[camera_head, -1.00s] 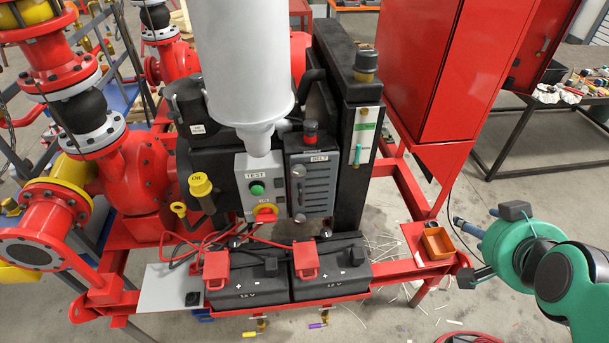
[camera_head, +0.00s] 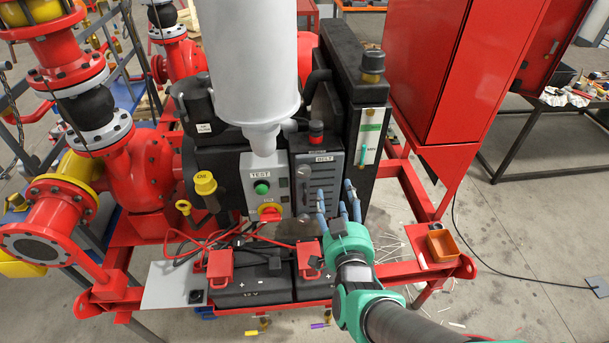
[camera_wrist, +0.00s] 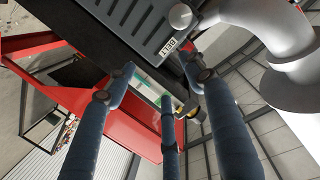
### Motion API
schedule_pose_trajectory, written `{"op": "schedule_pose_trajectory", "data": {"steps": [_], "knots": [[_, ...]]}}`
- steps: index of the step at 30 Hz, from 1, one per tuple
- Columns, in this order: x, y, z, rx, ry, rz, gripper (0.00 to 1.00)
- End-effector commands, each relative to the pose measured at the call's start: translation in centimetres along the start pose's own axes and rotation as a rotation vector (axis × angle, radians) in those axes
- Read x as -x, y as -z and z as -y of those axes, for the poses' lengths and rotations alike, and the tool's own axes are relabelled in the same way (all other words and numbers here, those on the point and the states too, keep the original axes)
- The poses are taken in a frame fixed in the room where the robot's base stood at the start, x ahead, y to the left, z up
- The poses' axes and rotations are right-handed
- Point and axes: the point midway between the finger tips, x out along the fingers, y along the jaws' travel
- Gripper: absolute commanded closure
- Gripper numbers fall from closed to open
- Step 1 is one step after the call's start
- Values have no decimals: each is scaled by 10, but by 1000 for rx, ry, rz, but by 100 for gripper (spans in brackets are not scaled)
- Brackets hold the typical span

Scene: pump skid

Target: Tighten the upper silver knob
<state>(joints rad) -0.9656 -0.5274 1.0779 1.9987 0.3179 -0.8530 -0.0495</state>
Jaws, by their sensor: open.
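The upper silver knob (camera_head: 304,171) is a small round knob at the upper left of the grey slotted BELT panel (camera_head: 324,180). In the wrist view the knob (camera_wrist: 181,16) shows at the top, beside the BELT label. A lower silver knob (camera_head: 303,217) sits on the same panel's left edge. My gripper (camera_head: 337,200) has blue fingers, spread open and empty, in front of the panel, right of and below the upper knob. In the wrist view the gripper (camera_wrist: 165,88) points past the panel's edge, and the knob is outside the fingers.
The TEST box (camera_head: 263,188) with a green button and a red-yellow switch is left of the panel. Two black batteries (camera_head: 250,290) stand below. The grey cylinder (camera_head: 250,60) hangs above. A red cabinet (camera_head: 440,80) and an orange tray (camera_head: 441,246) are on the right.

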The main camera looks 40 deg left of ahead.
Motion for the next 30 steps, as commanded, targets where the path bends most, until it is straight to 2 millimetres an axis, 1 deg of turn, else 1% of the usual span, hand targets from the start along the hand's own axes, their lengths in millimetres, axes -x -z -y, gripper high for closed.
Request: {"op": "schedule_pose_trajectory", "data": {"steps": [1, 3, 6, 10, 14, 23, 30], "knots": [[1, -12, 15, 6, 19, -19, 47], [3, -21, 30, 12, 37, -52, 47], [7, -33, 46, 20, 57, -91, 47], [12, -41, 59, 25, 72, -126, 47], [14, -44, 63, 27, 78, -139, 47], [14, -43, 63, 27, 77, -140, 47], [8, -43, 63, 27, 76, -138, 47]]}}
